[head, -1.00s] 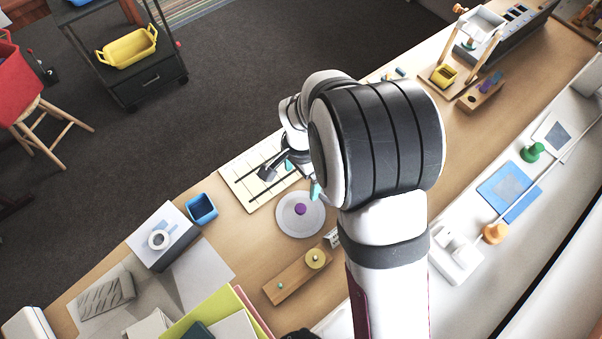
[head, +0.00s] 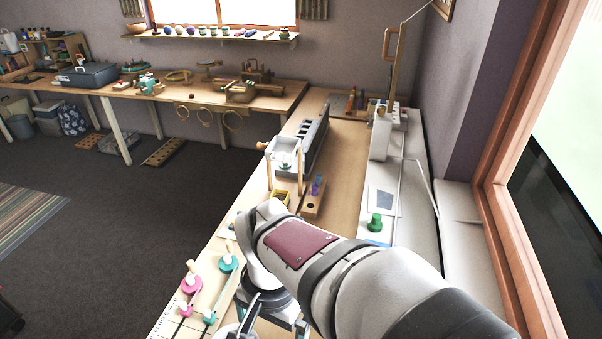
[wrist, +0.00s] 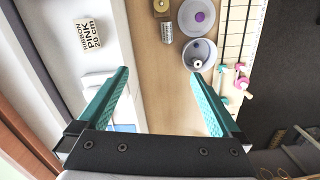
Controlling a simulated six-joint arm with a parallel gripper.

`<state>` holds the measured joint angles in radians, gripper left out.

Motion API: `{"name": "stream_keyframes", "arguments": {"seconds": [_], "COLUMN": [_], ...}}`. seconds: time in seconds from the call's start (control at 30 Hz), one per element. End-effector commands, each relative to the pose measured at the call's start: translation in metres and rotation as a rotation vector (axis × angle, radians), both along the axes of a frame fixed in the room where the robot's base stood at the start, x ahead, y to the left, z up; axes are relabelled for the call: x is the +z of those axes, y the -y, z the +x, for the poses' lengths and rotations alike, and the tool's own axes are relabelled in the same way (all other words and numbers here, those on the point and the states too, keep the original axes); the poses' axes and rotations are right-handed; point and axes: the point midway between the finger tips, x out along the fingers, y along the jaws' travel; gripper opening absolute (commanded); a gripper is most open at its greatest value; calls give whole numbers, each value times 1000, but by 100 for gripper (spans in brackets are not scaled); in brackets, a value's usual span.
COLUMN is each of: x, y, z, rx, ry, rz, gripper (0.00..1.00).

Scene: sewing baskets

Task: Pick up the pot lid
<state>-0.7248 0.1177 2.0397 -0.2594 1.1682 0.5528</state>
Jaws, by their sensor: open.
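In the wrist view, a pale grey round disc with a purple knob (wrist: 197,17) lies at the top, right of centre. Just below it is a second round grey piece (wrist: 199,44) with a small white and dark piece at its middle. I cannot tell for certain which is the pot lid. My gripper (wrist: 160,73) is open and empty, its teal fingers wide apart over the wooden bench. The right finger's tip is close to the second grey piece in the picture; contact cannot be told. In the head view, my arm hides much of this area.
A white block lettered for pink ribbon (wrist: 90,37) stands left. A lined board with pink and teal spools (head: 206,290) lies beside the work area. A wooden frame (head: 286,165) and a green knob (head: 375,222) stand farther along the bench. Bare wood (wrist: 150,45) shows between the fingers.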

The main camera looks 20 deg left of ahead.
Motion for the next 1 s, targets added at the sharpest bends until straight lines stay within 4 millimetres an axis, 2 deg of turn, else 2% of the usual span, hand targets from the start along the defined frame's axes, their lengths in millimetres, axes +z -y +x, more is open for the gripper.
{"name": "stream_keyframes", "arguments": {"seconds": [0.03, 0.1, 0.13, 0.2, 0.3, 0.43, 0.77, 0.83, 0.9, 0.97, 1.0], "x": [14, 26, 28, 27, 22, 18, 19, 18, 15, 4, -9], "y": [48, 108, 128, 158, 177, 182, 181, 176, 161, 132, 103], "z": [-2, -22, -34, -62, -88, -99, -97, -87, -62, -31, -12], "rx": [-72, -156, -188, -245, -294, -307, -299, -238, -83, 116, 267], "ry": [-2, -11, -14, -15, -11, -10, -10, -14, -18, -17, -12], "rz": [18, 47, 59, 85, 109, 119, 117, 109, 89, 66, 49], "gripper": [100, 100, 100, 100, 98, 75, 74, 74, 74, 74, 74]}}
